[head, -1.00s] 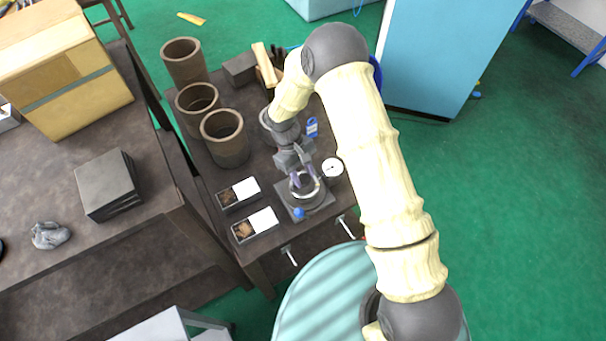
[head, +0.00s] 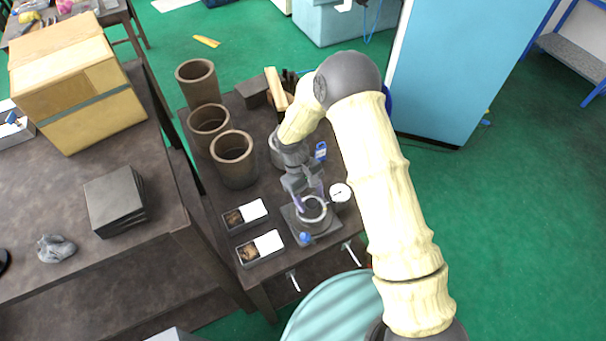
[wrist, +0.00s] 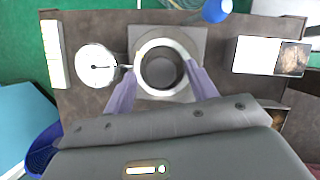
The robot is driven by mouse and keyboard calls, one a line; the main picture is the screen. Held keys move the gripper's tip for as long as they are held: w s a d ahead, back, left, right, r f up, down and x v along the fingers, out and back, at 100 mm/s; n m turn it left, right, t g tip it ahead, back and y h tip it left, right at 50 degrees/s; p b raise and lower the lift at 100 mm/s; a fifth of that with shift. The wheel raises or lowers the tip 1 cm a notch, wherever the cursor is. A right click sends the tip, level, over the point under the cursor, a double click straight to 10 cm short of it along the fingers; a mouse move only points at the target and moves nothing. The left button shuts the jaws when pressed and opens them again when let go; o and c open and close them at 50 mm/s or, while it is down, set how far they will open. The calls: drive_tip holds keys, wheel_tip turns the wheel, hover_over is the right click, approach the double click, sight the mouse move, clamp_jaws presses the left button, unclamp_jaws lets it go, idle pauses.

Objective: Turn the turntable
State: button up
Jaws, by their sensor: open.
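The turntable (head: 325,213) is a small chuck with a pale ring around a dark centre, on a square grey base plate on the dark bench. In the wrist view its pale ring (wrist: 148,47) sits near the top middle. A blue knob (head: 305,238) is at the plate's front corner and also shows in the wrist view (wrist: 216,10). My gripper (head: 309,196) is over the turntable. In the wrist view its purple fingers (wrist: 161,69) are spread on either side of the ring, close to its rim. I cannot tell whether they touch it.
A white dial gauge (wrist: 97,65) stands beside the turntable. Two small boxes with white lids (head: 268,243) lie to its left. Several brown pots (head: 234,158) and a blue-tagged padlock-like item (head: 321,150) are behind. Green floor is clear at right.

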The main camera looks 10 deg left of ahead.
drive_tip(key=b+v, duration=0.3)
drive_tip(key=v, duration=1.3)
drive_tip(key=shift+r, duration=0.4)
drive_tip(key=shift+a, duration=0.1)
drive_tip(key=s+d+r+m+t+y, duration=0.1)
drive_tip(key=s+d+m, duration=0.2)
drive_tip(key=d, duration=0.6)
drive_tip(key=s+d+r+m+t+y, duration=0.1)
drive_tip(key=s+d+m, duration=0.3)
drive_tip(key=d, duration=0.5)
drive_tip(key=s+d+r+m+t+y, duration=0.1)
drive_tip(key=s+d+r+m+t, duration=0.1)
drive_tip(key=s+d, duration=0.3)
drive_tip(key=d+m+t, duration=0.1)
drive_tip(key=d, duration=0.2)
drive_tip(key=shift+s+d+y, duration=0.3)
drive_tip(key=shift+s+d, duration=0.1)
